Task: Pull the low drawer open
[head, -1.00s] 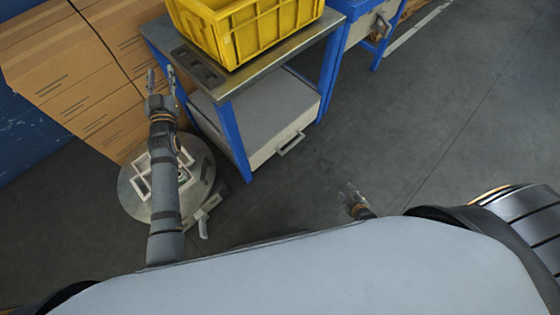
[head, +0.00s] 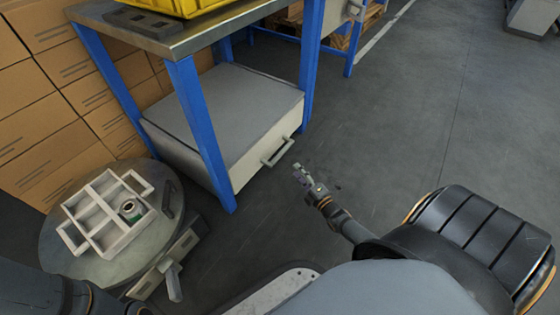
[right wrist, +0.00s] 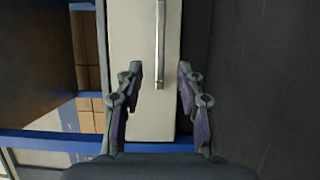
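The low drawer (head: 240,165) is a cream-fronted unit under the blue-legged bench, and it looks shut. Its metal bar handle (head: 278,152) sits on the front face. In the right wrist view the handle (right wrist: 160,45) runs down from the top of the picture, ahead of my fingers. My right gripper (head: 301,173) is open and empty, just in front of and a little below the handle. In the right wrist view its fingertips (right wrist: 160,75) stand either side of the handle's lower end; I cannot tell the depth between them. My left gripper is out of view.
A round stand (head: 60,245) holds a white compartment tray (head: 95,245) with a roll in it. A yellow crate (head: 205,8) is on the bench top (head: 200,38). Cardboard boxes (head: 45,90) are stacked left. The floor (head: 400,130) right of the drawer is clear.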

